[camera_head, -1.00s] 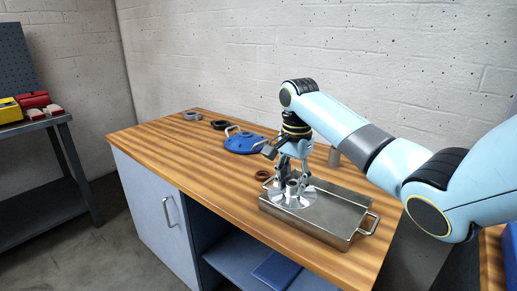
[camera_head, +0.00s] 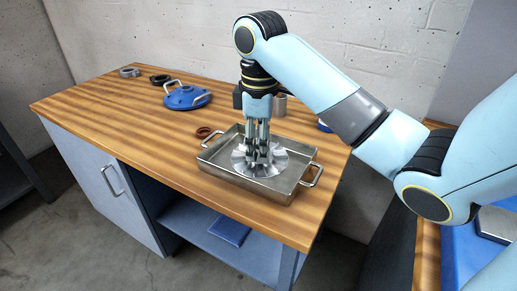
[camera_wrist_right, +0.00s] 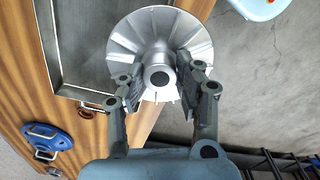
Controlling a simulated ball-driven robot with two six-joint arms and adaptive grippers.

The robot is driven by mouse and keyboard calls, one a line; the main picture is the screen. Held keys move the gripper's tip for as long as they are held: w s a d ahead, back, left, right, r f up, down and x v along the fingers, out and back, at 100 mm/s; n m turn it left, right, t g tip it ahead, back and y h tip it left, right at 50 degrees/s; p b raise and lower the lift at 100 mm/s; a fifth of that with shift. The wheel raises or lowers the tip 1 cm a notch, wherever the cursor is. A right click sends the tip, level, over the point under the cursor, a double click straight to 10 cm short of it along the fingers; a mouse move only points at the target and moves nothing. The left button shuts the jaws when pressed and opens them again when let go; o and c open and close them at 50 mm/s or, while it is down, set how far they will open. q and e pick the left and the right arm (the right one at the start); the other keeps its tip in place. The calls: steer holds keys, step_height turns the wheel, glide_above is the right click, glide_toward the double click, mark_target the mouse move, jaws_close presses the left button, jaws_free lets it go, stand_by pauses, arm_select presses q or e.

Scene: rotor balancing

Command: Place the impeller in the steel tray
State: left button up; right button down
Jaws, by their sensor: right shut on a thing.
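The impeller (camera_head: 277,161) is a silver bladed disc with a central hub. In the head view it sits within the outline of the steel tray (camera_head: 248,184), a shallow rectangular pan with a handle at each end, on the wooden bench. I cannot tell whether it touches the tray floor. My right gripper (camera_head: 258,158) points straight down and is shut on the impeller's hub. In the right wrist view the impeller (camera_wrist_right: 158,28) is between the fingers of my right gripper (camera_wrist_right: 158,80), and the tray's rim (camera_wrist_right: 82,95) shows beside it. My left gripper is not in view.
On the wooden bench (camera_head: 120,115), a reddish-brown ring (camera_head: 204,132) lies just behind the tray. A blue cover with a handle (camera_head: 187,98), a black ring (camera_head: 160,79) and a grey ring (camera_head: 129,72) lie farther left. A grey cylinder (camera_head: 279,104) stands behind the gripper.

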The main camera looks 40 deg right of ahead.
steer(key=shift+s+n, duration=0.1)
steer(key=shift+n, duration=0.3)
steer(key=w+d+f+b, duration=0.3)
steer(key=w+f+b, duration=0.1)
steer(key=b, duration=0.2)
steer(key=shift+d, duration=0.35)
steer(key=w+d+f, duration=0.1)
steer(key=w+d+f+b, duration=0.1)
steer(key=w, duration=0.1)
steer(key=w+d, duration=0.1)
steer(key=d, duration=0.1)
steer(key=shift+w+f, duration=0.2)
steer(key=shift+f, duration=0.2)
step_height(320, 180, down, 4)
steer(key=shift+b, duration=0.45)
steer(key=c, duration=0.9)
jaws_free()
steer(key=shift+f, duration=0.1)
